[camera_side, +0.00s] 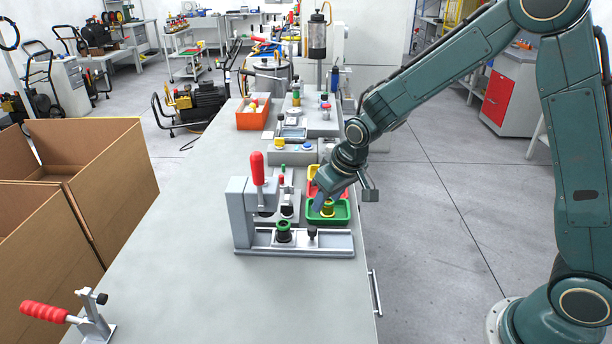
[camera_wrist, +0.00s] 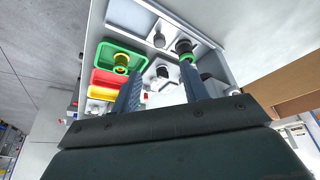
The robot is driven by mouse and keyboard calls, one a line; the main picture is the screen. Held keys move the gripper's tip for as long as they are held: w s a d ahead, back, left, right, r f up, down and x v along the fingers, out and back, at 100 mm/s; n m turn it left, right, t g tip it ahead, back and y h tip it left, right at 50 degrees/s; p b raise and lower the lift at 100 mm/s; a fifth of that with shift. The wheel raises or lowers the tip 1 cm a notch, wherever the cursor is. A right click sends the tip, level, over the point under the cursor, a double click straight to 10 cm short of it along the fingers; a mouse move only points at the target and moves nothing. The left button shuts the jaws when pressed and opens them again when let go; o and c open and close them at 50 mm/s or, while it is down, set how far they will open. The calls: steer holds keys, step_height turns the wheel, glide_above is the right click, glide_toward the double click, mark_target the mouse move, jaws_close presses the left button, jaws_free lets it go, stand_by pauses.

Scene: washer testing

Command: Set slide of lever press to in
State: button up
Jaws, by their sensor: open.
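The lever press (camera_side: 241,212) is a grey frame with a red-handled lever (camera_side: 257,168) standing upright. Its slide (camera_side: 312,235) lies on the long rail (camera_side: 335,247) and has a black knob, which also shows in the wrist view (camera_wrist: 159,40). A dark part with a green ring (camera_side: 283,231) stands on the rail left of the knob, slightly right of the lever; it shows in the wrist view too (camera_wrist: 185,47). My gripper (camera_side: 321,203) is open, above and behind the rail near the green tray. Its two fingers (camera_wrist: 160,70) show apart with nothing held between them.
A green tray (camera_side: 342,213) with a yellow-ringed part (camera_side: 328,208) stands behind the rail, with red and yellow trays behind it. A red-handled clamp (camera_side: 95,322) is at the front left. The bench left of the press is clear.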

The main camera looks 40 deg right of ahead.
mark_target(312, 228)
steer(key=shift+f, duration=0.15)
steer(key=shift+x, duration=6.75)
jaws_close()
